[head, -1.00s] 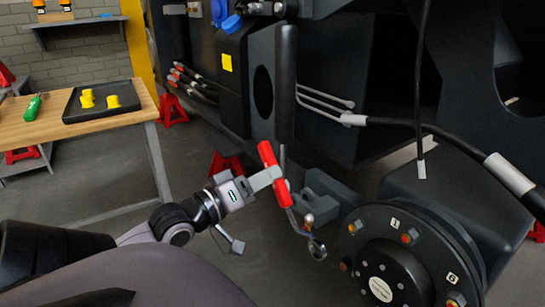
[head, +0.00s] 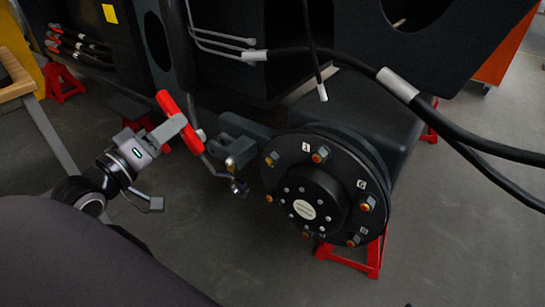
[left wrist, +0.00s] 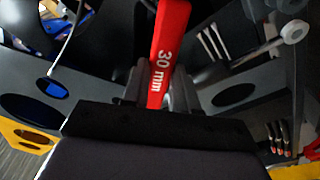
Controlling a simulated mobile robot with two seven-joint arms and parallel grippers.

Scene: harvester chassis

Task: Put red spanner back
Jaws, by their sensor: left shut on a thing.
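My left gripper (head: 175,132) is shut on the red spanner (head: 169,106) by its red handle. In the head view the handle slants down to the right, and a grey metal shaft runs on below it to a dark end. In the left wrist view the spanner's red handle (left wrist: 167,45) reads "30 mm" and stands up from between the fingers. My right gripper is not in view.
The black chassis fills the upper middle. Dark cables (head: 440,115) hang across the right. Red stands (head: 355,256) stand on the floor below the hub and at the left. A wooden table edge (head: 15,90) shows at the left. The floor at lower right is clear.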

